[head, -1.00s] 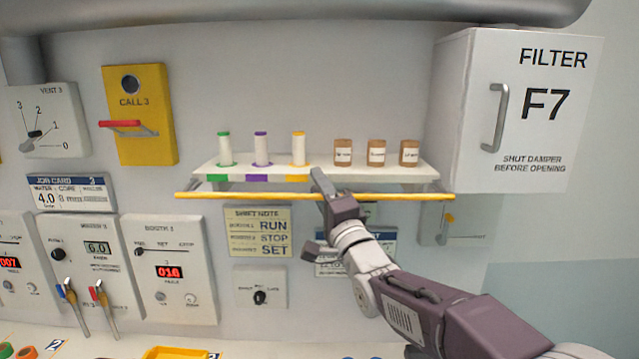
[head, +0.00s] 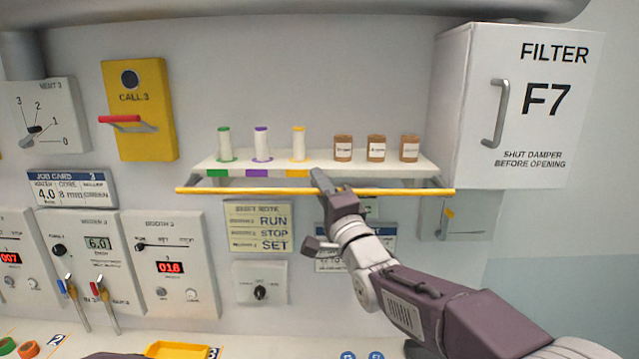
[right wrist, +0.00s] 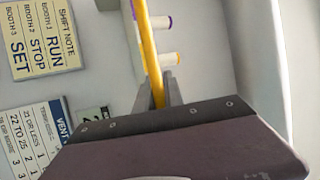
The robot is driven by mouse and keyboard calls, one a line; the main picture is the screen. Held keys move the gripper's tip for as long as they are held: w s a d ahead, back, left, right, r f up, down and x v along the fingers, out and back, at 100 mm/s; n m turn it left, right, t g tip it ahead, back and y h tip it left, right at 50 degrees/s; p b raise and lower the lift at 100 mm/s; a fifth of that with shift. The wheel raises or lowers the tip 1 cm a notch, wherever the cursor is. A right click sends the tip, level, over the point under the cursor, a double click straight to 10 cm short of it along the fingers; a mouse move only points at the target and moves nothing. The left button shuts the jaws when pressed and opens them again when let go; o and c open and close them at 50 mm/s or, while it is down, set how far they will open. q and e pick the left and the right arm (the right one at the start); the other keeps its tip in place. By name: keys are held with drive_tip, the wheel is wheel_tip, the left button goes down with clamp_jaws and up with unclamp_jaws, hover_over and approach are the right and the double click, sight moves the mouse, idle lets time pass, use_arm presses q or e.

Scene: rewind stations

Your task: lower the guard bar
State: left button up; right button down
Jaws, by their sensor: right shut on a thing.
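The yellow guard bar (head: 250,191) runs level across the front of the white shelf (head: 222,168), slightly below its front edge, on a grey bracket at each end. My right gripper (head: 321,182) is shut on the bar near its middle. In the right wrist view, the bar (right wrist: 149,45) runs down between the two fingers (right wrist: 160,92). The fingertips partly hide the bar where they grip it. My left gripper is not in view.
The shelf holds white spools (head: 261,146) and brown jars (head: 376,148). Below the bar are a shift note (head: 258,227) and a small knob box (head: 259,284). A white filter cabinet (head: 515,100) stands out at the right. Booth panels (head: 168,262) are at the left.

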drive_tip(key=shift+r, duration=0.1)
idle(0.6)
drive_tip(key=m+g+h+p, duration=0.1)
drive_tip(key=p, duration=0.2)
drive_tip(key=r+m+g+p, duration=0.1)
drive_tip(key=g+p, duration=0.1)
drive_tip(key=p, duration=0.2)
drive_tip(key=shift+w+r+h, duration=0.1)
drive_tip(key=shift+r+h, duration=0.05)
drive_tip(key=shift+h, duration=0.25)
drive_tip(key=c, duration=1.5)
unclamp_jaws()
drive_tip(key=shift+o, duration=0.2)
